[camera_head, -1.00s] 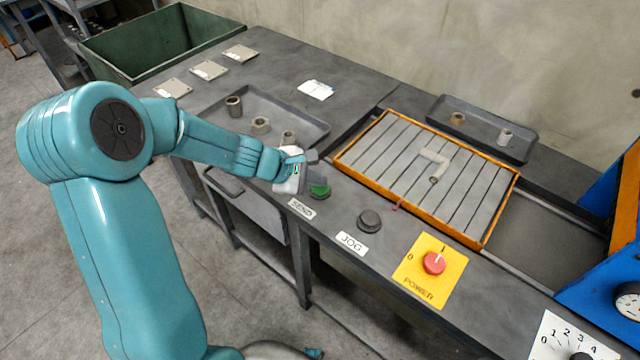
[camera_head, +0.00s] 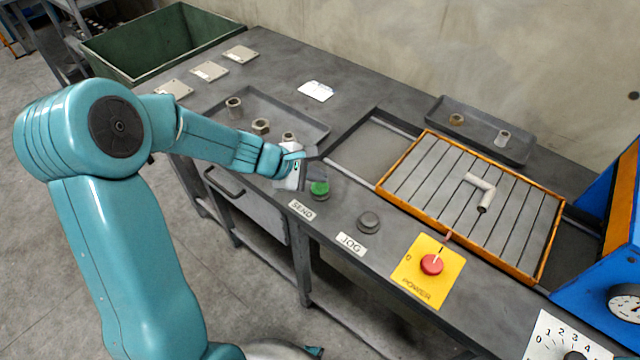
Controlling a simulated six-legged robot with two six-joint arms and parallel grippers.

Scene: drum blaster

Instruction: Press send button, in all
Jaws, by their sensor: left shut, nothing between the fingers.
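The green send button (camera_head: 320,188) sits on the bench's front edge, behind the white SEND label (camera_head: 301,209). My left gripper (camera_head: 306,160) is shut and empty, just above and to the left of the button, and looks apart from it. A slatted tray with an orange frame (camera_head: 408,208) carries a pale elbow pipe (camera_head: 480,190) and lies on the rails, right of the middle. My right gripper does not show.
A dark jog button (camera_head: 368,221) and a red power knob (camera_head: 432,265) on a yellow plate stand along the front edge. A grey tray (camera_head: 285,102) holds several fittings. A blue machine (camera_head: 596,265) stands at the right. A green bin (camera_head: 160,45) is at the back left.

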